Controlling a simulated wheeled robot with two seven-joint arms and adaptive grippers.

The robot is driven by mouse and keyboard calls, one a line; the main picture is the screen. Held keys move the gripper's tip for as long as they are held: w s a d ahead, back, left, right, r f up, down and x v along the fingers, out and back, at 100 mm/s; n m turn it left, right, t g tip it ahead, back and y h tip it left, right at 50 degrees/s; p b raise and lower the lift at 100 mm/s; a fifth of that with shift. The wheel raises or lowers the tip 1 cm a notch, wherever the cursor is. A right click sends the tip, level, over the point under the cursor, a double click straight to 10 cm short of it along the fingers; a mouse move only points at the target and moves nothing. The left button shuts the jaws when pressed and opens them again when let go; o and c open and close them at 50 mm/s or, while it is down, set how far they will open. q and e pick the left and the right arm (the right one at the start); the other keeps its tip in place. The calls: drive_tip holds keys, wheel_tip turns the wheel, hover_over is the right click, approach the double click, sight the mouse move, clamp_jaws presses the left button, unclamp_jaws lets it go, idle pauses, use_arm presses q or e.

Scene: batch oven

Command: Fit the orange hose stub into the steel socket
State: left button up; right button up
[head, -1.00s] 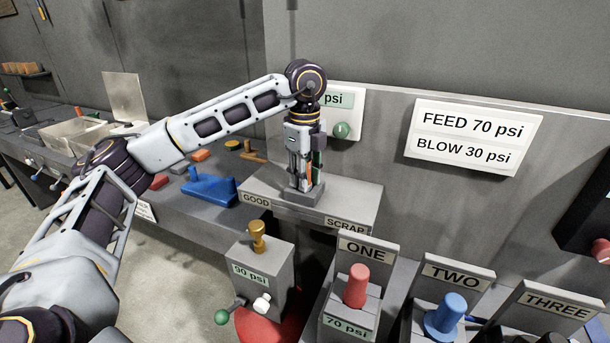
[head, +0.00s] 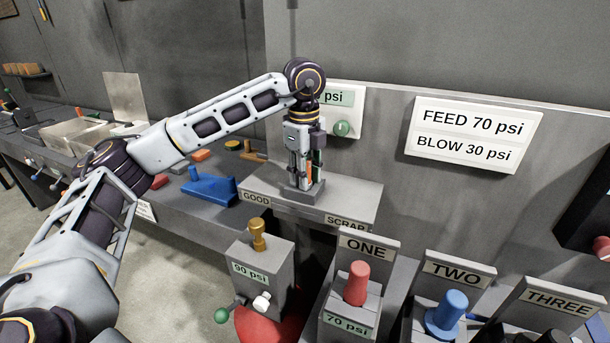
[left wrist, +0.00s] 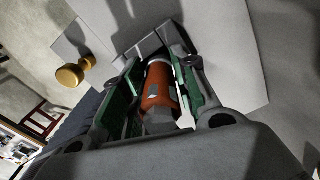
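The orange hose stub (left wrist: 158,88) stands between the green-padded fingers of my left gripper (left wrist: 160,75) in the left wrist view. The fingers lie close along both sides of it. In the head view my left gripper (head: 304,177) points straight down, and a sliver of the orange stub shows between its fingers. The stub's far end meets a small grey steel block (head: 302,193), which looks like the socket, on the ledge. The fingers hide that joint, so I cannot tell how deep the stub sits. My right gripper is not in view.
The grey ledge (head: 350,197) carries GOOD and SCRAP labels. A brass knob (head: 257,235) on a box stands in front. Red (head: 357,283) and blue (head: 447,312) plugs stand at right. A blue wedge (head: 212,189) lies at left. A wall panel rises close behind the gripper.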

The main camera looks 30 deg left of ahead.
use_arm(q)
drive_tip(key=o, duration=0.5)
drive_tip(key=shift+s+d+f, duration=0.1)
drive_tip(key=shift+s+f, duration=0.15)
drive_tip(key=shift+f, duration=0.5)
drive_tip(key=shift+c, duration=0.2)
drive_tip(key=shift+w, duration=0.1)
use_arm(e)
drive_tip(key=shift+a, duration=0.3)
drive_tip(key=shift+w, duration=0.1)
use_arm(q)
drive_tip(key=shift+r, duration=0.2)
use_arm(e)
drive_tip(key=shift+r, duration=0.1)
use_arm(q)
drive_tip(key=shift+w+r+p, duration=0.15)
drive_tip(key=shift+r+p, duration=0.25)
drive_tip(key=shift+r, duration=0.35)
wheel_tip(320, 180, up, 6)
drive_tip(key=shift+r+p, duration=0.65)
drive_tip(key=shift+r, duration=2.2)
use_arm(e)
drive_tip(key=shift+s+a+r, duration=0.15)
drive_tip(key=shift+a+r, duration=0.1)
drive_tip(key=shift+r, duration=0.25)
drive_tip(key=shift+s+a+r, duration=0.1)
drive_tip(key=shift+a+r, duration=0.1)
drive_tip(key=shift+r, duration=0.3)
